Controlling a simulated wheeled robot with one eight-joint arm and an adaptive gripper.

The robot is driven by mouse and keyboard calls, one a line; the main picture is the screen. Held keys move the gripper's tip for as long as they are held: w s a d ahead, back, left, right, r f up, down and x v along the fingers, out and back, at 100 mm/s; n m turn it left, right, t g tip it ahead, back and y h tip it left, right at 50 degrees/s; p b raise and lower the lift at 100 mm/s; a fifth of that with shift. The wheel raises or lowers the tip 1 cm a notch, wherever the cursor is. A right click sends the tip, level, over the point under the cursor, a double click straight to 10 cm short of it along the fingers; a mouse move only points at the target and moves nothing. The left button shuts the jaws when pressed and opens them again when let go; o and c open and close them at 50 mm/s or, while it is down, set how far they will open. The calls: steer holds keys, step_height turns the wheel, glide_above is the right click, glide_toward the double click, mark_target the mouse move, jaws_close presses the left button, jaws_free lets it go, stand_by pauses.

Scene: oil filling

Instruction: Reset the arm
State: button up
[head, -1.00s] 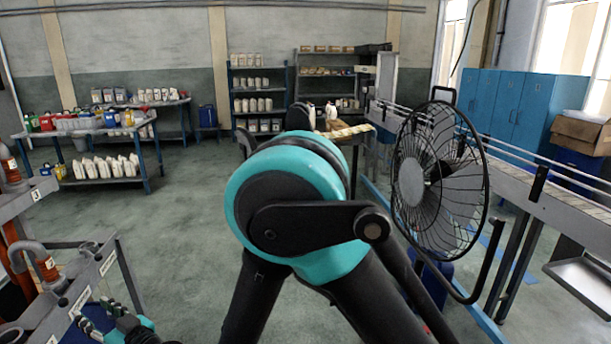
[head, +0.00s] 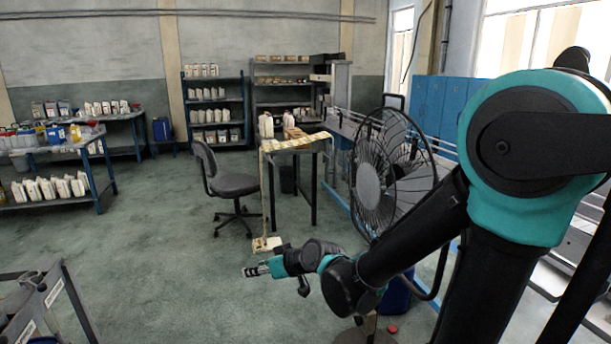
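My arm reaches in from the right of the head view, with its large teal and black joint at the upper right. My gripper (head: 256,270) is at the lower middle, pointing left, above the open floor. It looks small and dark, and I cannot make out whether its fingers are apart. I see no object clearly held in it. A small pale item (head: 267,244) shows just above it in the picture, at the foot of a pale strip hanging from the small table.
A black fan (head: 392,172) stands close behind my forearm. An office chair (head: 232,187) and a small table (head: 297,143) stand beyond. Shelves with white bottles line the back and left. A grey rack (head: 45,305) is at the lower left. The middle-left floor is clear.

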steer(key=s+d+f+m+g+h, duration=0.1)
steer(key=s+d+f+m+h, duration=0.2)
steer(key=d, duration=0.7)
steer(key=s+d+f+m+h, duration=0.2)
steer(key=s+d+f+h, duration=0.1)
steer(key=d, duration=0.8)
steer(key=s+d+f+m+g+h, duration=0.1)
steer(key=s+d+f+m+h, duration=0.2)
steer(key=d, duration=0.8)
steer(key=shift+s+f+m+g, duration=0.3)
steer(key=shift+s+f, duration=0.05)
steer(key=shift+s, duration=0.3)
